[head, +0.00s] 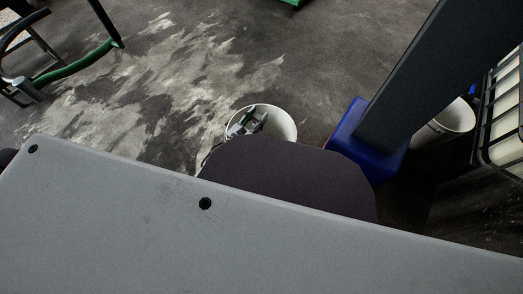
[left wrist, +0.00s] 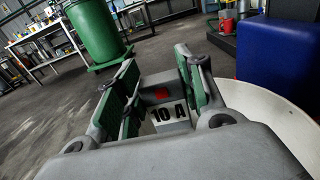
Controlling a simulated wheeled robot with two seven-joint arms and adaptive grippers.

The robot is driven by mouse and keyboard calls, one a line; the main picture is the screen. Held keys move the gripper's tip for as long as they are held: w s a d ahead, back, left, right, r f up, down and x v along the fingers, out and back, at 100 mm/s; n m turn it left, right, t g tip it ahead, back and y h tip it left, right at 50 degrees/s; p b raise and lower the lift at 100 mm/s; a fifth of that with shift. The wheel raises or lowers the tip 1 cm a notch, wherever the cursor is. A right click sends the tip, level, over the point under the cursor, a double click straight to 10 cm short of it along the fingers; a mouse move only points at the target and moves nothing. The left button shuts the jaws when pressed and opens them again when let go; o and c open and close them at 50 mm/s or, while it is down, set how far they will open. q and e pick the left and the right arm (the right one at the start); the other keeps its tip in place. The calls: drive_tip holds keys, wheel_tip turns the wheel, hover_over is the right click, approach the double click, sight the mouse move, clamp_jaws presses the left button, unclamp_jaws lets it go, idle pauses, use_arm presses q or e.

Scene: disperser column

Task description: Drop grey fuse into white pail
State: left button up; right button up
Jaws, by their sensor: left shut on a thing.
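The white pail (head: 284,124) stands on the floor near the middle of the head view. Its pale rim also shows at the right of the left wrist view (left wrist: 268,101). My left gripper (head: 246,122) is over the pail's opening in the head view. In the left wrist view, its green-padded fingers (left wrist: 158,95) are shut on the grey fuse (left wrist: 182,112), which carries a red square and "10 A". The fuse is small and partly hidden by the fingers in the head view. I cannot tell how far above the pail's bottom it is. My right gripper is not in view.
A dark post on a blue base (head: 349,124) stands just right of the pail. A second white bucket (head: 446,124) is farther right, beside a caged tank (head: 508,110). A green bin (left wrist: 95,30) stands in the background. Stained floor left of the pail is open.

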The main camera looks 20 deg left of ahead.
use_arm(q)
drive_tip(key=o, duration=1.1)
drive_tip(key=shift+s, duration=0.1)
drive_tip(key=shift+v, duration=5.85)
drive_tip(key=shift+r, duration=0.1)
drive_tip(key=shift+a, duration=0.1)
